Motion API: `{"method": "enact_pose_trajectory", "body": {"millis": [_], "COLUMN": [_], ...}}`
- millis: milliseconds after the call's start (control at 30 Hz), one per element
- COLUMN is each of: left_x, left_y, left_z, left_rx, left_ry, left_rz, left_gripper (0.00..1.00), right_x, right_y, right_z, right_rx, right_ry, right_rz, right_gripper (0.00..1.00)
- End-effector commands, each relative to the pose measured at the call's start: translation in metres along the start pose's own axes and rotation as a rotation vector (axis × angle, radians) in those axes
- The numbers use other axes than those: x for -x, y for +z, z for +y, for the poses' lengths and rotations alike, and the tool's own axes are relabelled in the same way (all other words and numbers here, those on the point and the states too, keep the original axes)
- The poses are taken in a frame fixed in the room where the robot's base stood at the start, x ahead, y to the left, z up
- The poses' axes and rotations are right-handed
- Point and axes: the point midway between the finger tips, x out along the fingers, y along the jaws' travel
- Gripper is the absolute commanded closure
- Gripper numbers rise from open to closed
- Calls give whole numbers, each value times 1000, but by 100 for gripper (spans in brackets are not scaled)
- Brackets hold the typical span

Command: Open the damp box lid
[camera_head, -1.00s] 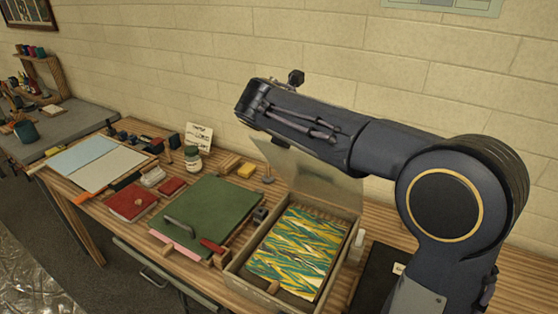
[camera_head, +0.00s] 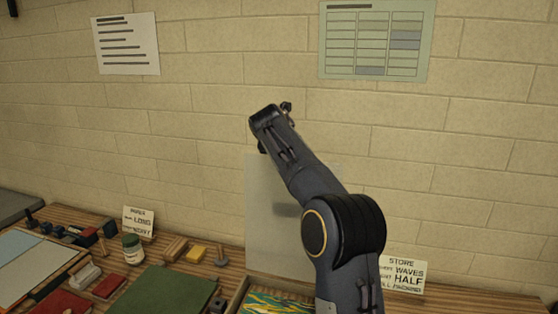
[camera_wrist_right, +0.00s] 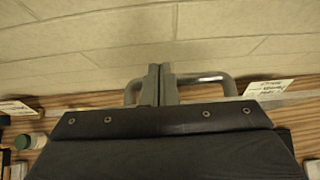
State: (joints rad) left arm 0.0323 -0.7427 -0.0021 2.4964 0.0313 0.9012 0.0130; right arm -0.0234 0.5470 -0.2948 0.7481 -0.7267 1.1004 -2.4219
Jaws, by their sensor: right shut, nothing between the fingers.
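The damp box (camera_head: 237,296) is at the bottom centre of the head view, cut off by the lower edge, with green and yellow marbled paper (camera_head: 275,305) inside. Its pale, translucent lid (camera_head: 265,225) stands raised, roughly upright, behind the box against the wall side. My right arm reaches up in front of the lid and hides part of its right side. My right gripper is at the lid's top left in the head view; its fingers (camera_wrist_right: 160,85) show shut and empty in the right wrist view. Whether it touches the lid is unclear. My left gripper is out of view.
Small cards stand at the back, one reading STORE (camera_head: 403,272) to the right. The brick wall (camera_head: 200,120) is close behind.

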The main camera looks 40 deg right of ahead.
Motion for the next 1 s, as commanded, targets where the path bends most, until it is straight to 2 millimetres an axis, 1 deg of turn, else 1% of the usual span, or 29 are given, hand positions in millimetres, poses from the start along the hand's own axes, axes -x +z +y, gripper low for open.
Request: {"method": "enact_pose_trajectory", "body": {"millis": [167, 567, 667, 1000], "left_x": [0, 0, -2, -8], "left_y": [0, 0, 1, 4], "left_z": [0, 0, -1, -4], "left_rx": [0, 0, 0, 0], "left_ry": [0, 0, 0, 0], "left_rz": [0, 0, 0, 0], "left_gripper": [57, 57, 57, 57], "right_x": [-5, -4, 4, 59], "right_y": [2, 2, 2, 2], "right_z": [-1, -1, 0, 0], "right_rx": [0, 0, 0, 0], "right_ry": [0, 0, 2, 4], "right_rz": [1, 1, 0, -1], "right_gripper": [100, 100, 100, 100]}}
